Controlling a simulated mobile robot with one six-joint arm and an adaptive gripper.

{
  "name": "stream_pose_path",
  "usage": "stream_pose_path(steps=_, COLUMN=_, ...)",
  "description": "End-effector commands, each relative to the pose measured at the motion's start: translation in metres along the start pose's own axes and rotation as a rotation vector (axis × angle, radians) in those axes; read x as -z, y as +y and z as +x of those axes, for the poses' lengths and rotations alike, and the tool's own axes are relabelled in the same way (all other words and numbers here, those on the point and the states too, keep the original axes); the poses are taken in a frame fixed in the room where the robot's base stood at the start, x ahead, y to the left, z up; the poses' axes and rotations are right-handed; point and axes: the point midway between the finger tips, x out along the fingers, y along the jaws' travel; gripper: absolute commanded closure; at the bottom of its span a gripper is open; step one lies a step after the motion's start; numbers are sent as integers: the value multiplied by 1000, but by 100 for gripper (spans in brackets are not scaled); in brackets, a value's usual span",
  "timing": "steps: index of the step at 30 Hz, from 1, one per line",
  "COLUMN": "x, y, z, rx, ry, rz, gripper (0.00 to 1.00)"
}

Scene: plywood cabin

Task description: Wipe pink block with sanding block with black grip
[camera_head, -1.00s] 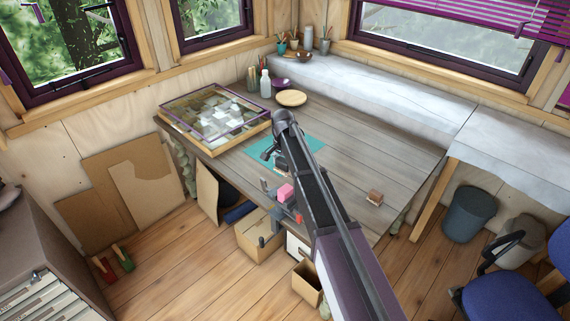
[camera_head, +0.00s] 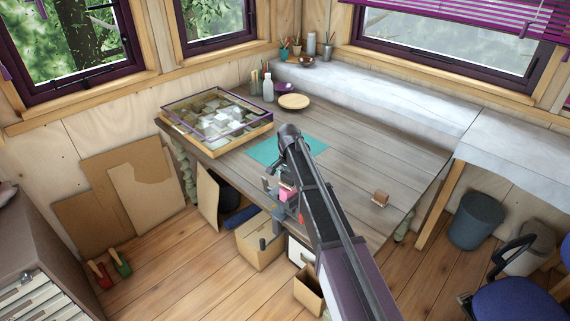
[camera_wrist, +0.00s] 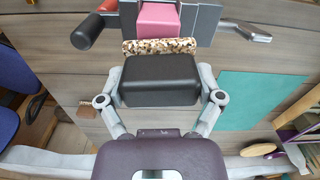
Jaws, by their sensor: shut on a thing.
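The pink block (camera_wrist: 157,20) sits clamped in a grey vise (camera_wrist: 199,20) at the table's front edge. In the head view the pink block (camera_head: 287,195) shows beside my arm, partly covered. My gripper (camera_wrist: 160,84) is shut on the black grip of the sanding block (camera_wrist: 160,80). The sanding block's speckled face (camera_wrist: 160,47) points toward the pink block and lies very close to it in the wrist view. I cannot tell whether they touch. In the head view my gripper (camera_head: 282,176) is near the vise, and the sanding block is mostly hidden.
A teal mat (camera_head: 287,150) lies on the table behind my gripper. A glass-topped case (camera_head: 215,118) stands at the back left, a round wooden plate (camera_head: 294,101) farther back. A small brown brush-like block (camera_head: 380,199) sits to the right.

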Motion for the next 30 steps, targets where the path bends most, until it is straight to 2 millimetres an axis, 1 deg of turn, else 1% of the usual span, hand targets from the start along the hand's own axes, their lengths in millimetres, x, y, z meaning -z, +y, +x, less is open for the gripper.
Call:
stream_pose_path(steps=1, x=1, y=4, z=0, rx=0, ry=0, rz=0, gripper=53)
stream_pose_path(steps=12, x=3, y=15, z=0, rx=0, ry=0, rz=-4, gripper=53)
stream_pose_path(steps=27, x=-5, y=-5, z=0, rx=0, ry=0, rz=-9, gripper=53)
stream_pose_path(steps=30, x=-7, y=-11, z=0, rx=0, ry=0, rz=-8, gripper=53)
